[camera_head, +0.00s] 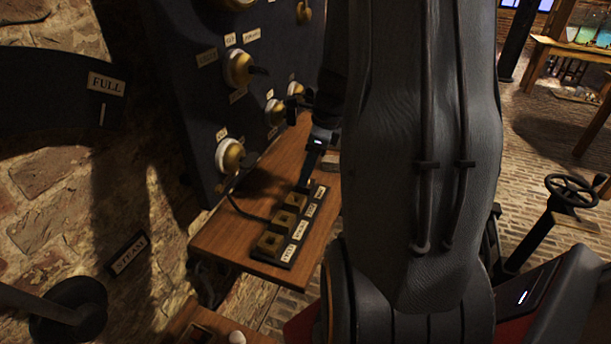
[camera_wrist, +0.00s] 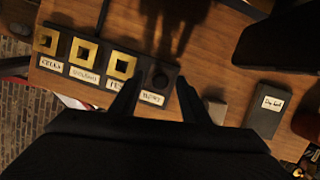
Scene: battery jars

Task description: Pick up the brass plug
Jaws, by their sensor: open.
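A dark strip (camera_head: 262,256) with several square brass sockets and paper labels lies on the wooden shelf. In the wrist view it runs across the upper left, and its brass sockets (camera_wrist: 88,52) show clearly. At its right end is a dark round piece (camera_wrist: 160,76) in shadow; I cannot tell whether this is the brass plug or an empty place. My gripper (camera_wrist: 159,90) is open, its two dark fingers on either side of that end, with nothing seen between them. In the head view my gripper (camera_head: 305,182) is over the strip's far end.
The wooden shelf (camera_head: 222,246) adjoins a dark panel (camera_head: 190,105) with brass-and-white knobs. A thin black cord (camera_head: 240,210) runs from the panel side towards the strip. In the wrist view a labelled dark block (camera_wrist: 267,112) and a small grey block (camera_wrist: 216,110) are on the right.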

